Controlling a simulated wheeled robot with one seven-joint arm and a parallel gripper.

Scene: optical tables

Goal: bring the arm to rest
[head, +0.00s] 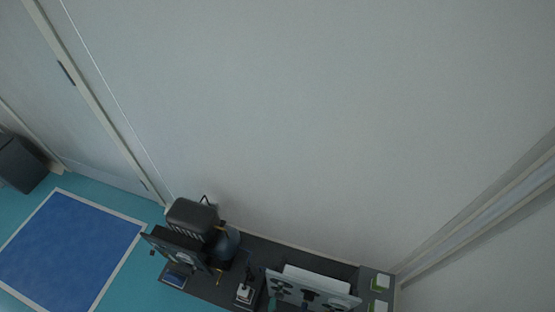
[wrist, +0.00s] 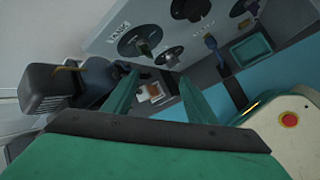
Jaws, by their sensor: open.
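In the wrist view my gripper (wrist: 158,78) shows two teal fingers standing apart, with nothing visible between them. A green body with a dark bar fills the bottom of that view. Beyond the fingers is a pale panel (wrist: 173,22) with dark knobs and a label. A small white and orange item (wrist: 154,91) shows in the gap between the fingers, farther off; its distance is unclear. In the head view I cannot clearly make out my gripper.
In the head view a dark bench (head: 212,286) runs along the pale wall (head: 290,120). A white-bordered blue floor area (head: 70,252) is clear at left; a grey bin (head: 20,163) stands beyond.

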